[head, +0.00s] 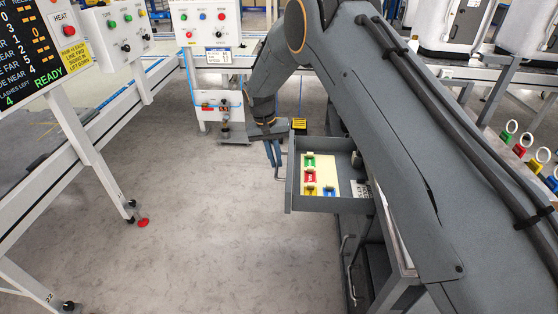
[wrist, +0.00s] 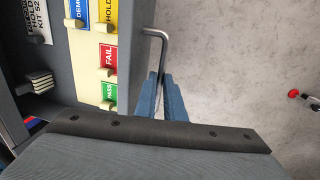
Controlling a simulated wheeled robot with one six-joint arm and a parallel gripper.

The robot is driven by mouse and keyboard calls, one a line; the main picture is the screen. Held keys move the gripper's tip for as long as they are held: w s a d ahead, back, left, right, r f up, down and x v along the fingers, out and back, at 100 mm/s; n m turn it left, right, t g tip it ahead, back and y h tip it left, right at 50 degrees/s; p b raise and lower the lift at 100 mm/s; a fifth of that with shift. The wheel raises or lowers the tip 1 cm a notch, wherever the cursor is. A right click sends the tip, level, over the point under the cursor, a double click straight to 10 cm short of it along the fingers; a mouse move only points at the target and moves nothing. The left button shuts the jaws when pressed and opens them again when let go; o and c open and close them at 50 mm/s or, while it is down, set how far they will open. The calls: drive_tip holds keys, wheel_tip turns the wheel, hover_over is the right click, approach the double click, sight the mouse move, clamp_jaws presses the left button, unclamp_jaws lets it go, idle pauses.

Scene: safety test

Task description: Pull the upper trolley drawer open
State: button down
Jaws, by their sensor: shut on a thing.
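The upper trolley drawer (head: 292,182) stands pulled out to the left from the trolley, partly behind my arm in the head view. Its grey side and front also show in the wrist view (wrist: 125,60). Inside lie green, red, yellow and blue tags (head: 310,175) on a cream board, plus a dark item. The bent metal handle (wrist: 157,34) sticks out from the drawer front. My gripper (head: 274,160) is at the handle, its blue fingers (wrist: 159,78) closed around the bar. The gripped part of the bar is hidden between the fingers.
Lower drawer handles (head: 350,285) show on the trolley below. A white-framed conveyor (head: 95,140) with control boxes runs along the left. A red emergency button or disc (head: 142,222) is by its foot. The grey floor (head: 220,240) between is clear.

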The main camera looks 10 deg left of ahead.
drive_tip(key=c, duration=2.1)
unclamp_jaws()
drive_tip(key=shift+r, duration=0.1)
drive_tip(key=r, duration=0.2)
drive_tip(key=a+r, duration=0.1)
drive_tip(key=r, duration=0.4)
drive_tip(key=shift+a+r, duration=0.25)
drive_tip(key=shift+d+r, duration=0.1)
